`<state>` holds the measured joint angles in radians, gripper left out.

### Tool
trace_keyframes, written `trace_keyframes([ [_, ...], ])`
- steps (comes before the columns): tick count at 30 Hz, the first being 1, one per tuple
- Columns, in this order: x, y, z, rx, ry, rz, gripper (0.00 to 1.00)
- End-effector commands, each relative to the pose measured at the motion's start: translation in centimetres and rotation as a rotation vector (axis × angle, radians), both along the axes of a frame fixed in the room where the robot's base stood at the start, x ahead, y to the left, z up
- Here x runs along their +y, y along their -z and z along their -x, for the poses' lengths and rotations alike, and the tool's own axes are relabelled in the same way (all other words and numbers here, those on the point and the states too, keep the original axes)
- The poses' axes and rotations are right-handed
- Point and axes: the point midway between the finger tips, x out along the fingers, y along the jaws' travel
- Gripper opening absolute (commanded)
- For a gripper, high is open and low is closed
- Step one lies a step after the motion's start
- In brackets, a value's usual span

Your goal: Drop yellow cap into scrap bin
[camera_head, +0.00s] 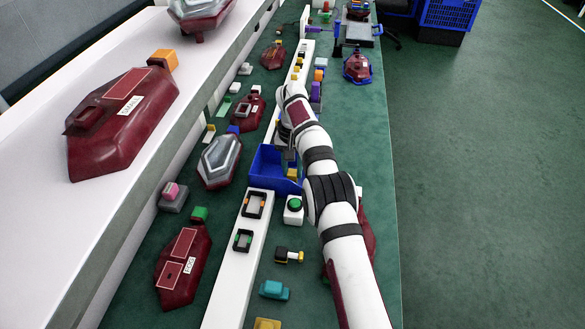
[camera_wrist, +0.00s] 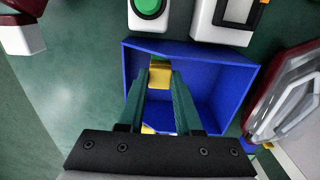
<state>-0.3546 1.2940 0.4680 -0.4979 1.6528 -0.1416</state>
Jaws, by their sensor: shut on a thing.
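The yellow cap (camera_wrist: 160,75) is held between the two teal fingertips of my gripper (camera_wrist: 161,78) in the wrist view. The gripper is shut on it. The blue scrap bin (camera_wrist: 218,66) lies beneath, and the cap and fingertips appear over its open inside. The height of the cap above the bin floor is hard to tell. In the head view the yellow cap (camera_head: 292,173) shows at the right side of the blue bin (camera_head: 262,178), partly covered by my arm.
A green button on a white box (camera_head: 294,209) stands in front of the bin. A white rail with black frames (camera_head: 243,240) runs beside it. A red lamp with a grey lens (camera_head: 220,161) lies left of the bin. Free green floor is at the far right.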

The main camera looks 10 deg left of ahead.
Motion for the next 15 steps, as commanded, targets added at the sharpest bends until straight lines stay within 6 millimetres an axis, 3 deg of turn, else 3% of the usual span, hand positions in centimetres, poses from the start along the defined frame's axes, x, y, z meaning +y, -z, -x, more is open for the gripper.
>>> trace_keyframes([
  [15,-0.02,0.87,-0.03,-0.001,0.001,-0.001,0.0],
])
